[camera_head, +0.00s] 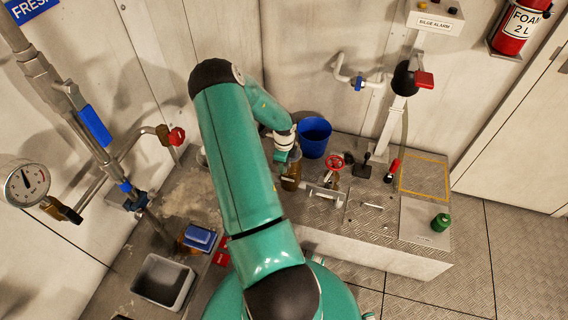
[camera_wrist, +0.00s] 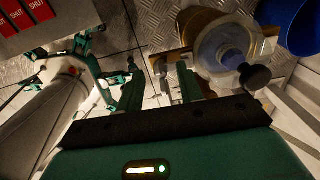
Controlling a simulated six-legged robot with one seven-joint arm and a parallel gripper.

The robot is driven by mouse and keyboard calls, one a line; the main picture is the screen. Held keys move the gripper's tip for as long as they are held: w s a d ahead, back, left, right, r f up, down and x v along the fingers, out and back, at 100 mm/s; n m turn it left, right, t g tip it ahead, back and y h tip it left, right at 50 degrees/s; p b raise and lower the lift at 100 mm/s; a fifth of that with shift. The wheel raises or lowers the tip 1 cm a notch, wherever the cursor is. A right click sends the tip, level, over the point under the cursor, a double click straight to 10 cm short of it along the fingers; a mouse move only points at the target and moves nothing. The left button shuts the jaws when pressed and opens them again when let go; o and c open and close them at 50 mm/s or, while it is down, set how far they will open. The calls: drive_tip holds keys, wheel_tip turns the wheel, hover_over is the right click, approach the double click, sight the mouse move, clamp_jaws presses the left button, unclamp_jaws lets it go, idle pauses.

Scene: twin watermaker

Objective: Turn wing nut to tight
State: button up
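A brass-coloured round housing with a clear bowl (camera_wrist: 222,45) is at the upper right of the wrist view. A dark knob (camera_wrist: 255,77) and a flat brass piece (camera_wrist: 170,58) are beside it. I cannot tell for sure which part is the wing nut. In the head view a brown jar-like housing (camera_head: 291,178) stands on the bench, partly hidden by my wrist. My gripper (camera_wrist: 160,82) is open and empty, its two green fingers apart, with the right finger close to the housing. It is near the brown housing in the head view (camera_head: 287,158).
A blue bucket (camera_head: 314,137) stands just behind the housing. A red handwheel (camera_head: 334,163), a black lever (camera_head: 363,167) and a red-tipped lever (camera_head: 392,170) are to its right. A grey bin (camera_head: 163,282) and a blue block (camera_head: 200,237) are at left.

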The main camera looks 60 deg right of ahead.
wheel_tip(320, 180, up, 13)
drive_tip(key=shift+r, duration=0.2)
idle(0.7)
